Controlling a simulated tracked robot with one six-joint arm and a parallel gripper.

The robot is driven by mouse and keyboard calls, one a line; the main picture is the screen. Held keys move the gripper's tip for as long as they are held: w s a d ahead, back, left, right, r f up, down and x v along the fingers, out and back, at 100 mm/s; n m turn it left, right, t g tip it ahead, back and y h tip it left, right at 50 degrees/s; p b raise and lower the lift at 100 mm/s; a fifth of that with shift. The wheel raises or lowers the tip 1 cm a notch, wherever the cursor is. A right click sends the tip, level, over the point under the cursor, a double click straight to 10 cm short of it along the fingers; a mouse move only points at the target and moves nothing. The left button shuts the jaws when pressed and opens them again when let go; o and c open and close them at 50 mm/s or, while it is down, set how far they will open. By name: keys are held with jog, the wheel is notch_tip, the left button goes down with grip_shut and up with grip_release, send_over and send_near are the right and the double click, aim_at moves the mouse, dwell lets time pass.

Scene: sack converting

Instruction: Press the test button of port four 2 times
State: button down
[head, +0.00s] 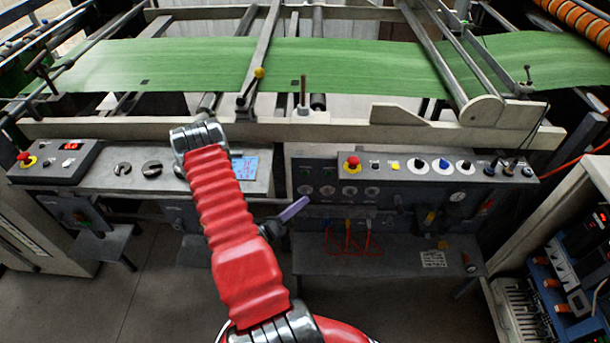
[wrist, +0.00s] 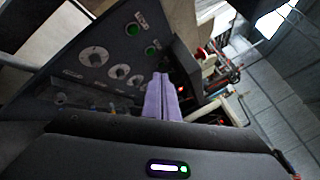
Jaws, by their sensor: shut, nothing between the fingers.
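My gripper (head: 305,201) has purple fingers, pressed together and empty, in front of the grey panel (head: 340,205) below the control desk. The fingers also show in the wrist view (wrist: 161,78), pointing at the panel's edge region. The panel carries a row of round white-ringed fittings; one shows in the wrist view (wrist: 93,56), with green round buttons (wrist: 132,29) beside them. In the head view the fittings (head: 350,190) are small. I cannot read the labels, so I cannot tell which is port four. Whether the fingertips touch anything is unclear.
A red mushroom button (head: 352,162) and several knobs sit on the desk above. A green web (head: 350,65) runs across the machine. A rack of devices (head: 575,270) stands at right.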

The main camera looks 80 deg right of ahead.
jog(key=w+d, duration=0.2)
jog(key=d, duration=0.6)
jog(key=shift+d, duration=0.2)
jog(key=shift+d, duration=0.2)
dwell(2.0)
jog(key=shift+d, duration=0.2)
jog(key=shift+w+d, duration=0.15)
jog(key=shift+d, duration=0.3)
dwell(1.1)
jog(key=shift+a, duration=0.85)
jog(key=shift+s+a, duration=0.1)
jog(key=shift+s, duration=0.1)
jog(key=shift+s+a, duration=0.25)
jog(key=shift+a, duration=0.95)
jog(key=shift+s+a, duration=0.25)
jog(key=shift+a, duration=0.9)
